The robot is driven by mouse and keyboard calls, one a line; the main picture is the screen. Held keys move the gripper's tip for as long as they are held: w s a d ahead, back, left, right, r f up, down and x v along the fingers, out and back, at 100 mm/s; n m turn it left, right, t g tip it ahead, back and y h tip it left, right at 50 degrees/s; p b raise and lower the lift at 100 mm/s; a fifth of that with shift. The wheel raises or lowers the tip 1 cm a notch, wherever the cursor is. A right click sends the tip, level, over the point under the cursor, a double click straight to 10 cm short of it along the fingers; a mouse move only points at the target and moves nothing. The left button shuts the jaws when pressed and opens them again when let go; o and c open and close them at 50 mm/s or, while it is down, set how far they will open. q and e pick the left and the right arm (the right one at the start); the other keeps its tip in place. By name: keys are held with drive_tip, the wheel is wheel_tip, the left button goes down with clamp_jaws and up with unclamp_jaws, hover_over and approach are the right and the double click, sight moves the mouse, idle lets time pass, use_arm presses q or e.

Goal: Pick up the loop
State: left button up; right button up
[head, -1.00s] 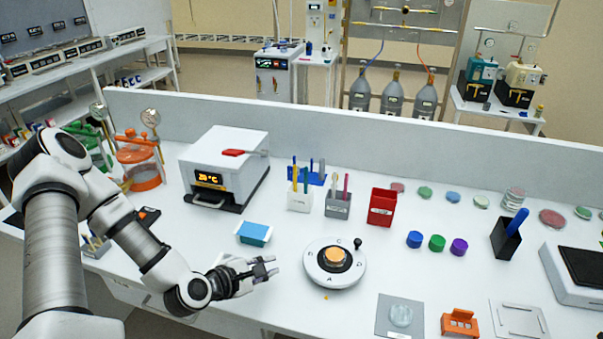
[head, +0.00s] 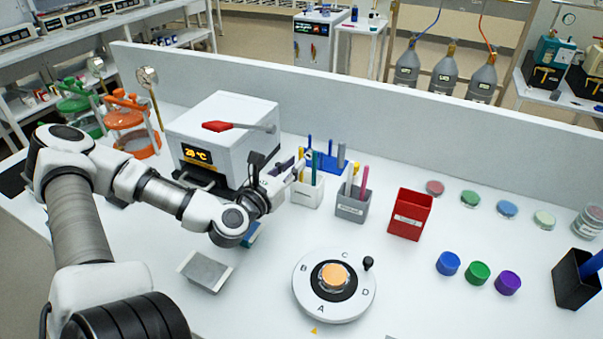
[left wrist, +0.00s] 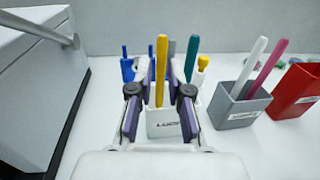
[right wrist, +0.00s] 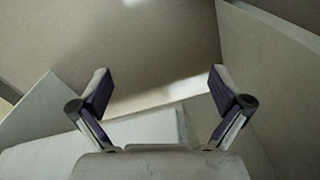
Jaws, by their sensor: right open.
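A white holder (head: 308,194) with slim upright handles stands beside the white oven-like box. In the left wrist view the white holder (left wrist: 158,118) carries a yellow handle (left wrist: 161,68) and a teal handle (left wrist: 191,58). Its label is not clearly legible, and I cannot tell which handle is the loop's; any wire end is hidden. My left gripper (head: 288,175) is at the holder. In its wrist view the fingers (left wrist: 160,88) are apart, with the yellow handle between them in the picture, not visibly gripped. My right gripper (right wrist: 163,90) is open and empty, outside the head view.
The oven-like box (head: 222,145) stands close left of the holder. A grey holder (head: 352,208) with white and pink sticks and a red bin (head: 410,214) stand to the right. A round lettered dial (head: 334,286) sits in front. Bench space between is clear.

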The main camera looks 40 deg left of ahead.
sight(301, 182)
use_arm(q)
drive_tip(key=w, duration=0.1)
drive_tip(key=w+b, duration=0.1)
drive_tip(key=w, duration=0.1)
drive_tip(key=shift+a+f, duration=0.2)
drive_tip(key=shift+f, duration=0.2)
drive_tip(key=shift+w+r, duration=0.1)
drive_tip(key=shift+w, duration=0.2)
drive_tip(key=shift+s+r, duration=0.1)
drive_tip(key=shift+r, duration=0.15)
use_arm(e)
wheel_tip(301, 182, down, 2)
drive_tip(key=shift+w+f, duration=0.1)
drive_tip(key=shift+f, duration=0.05)
use_arm(q)
clamp_jaws()
wheel_tip(301, 182, up, 10)
drive_tip(key=p, duration=0.5)
use_arm(e)
wheel_tip(301, 182, up, 5)
drive_tip(key=shift+r, duration=0.15)
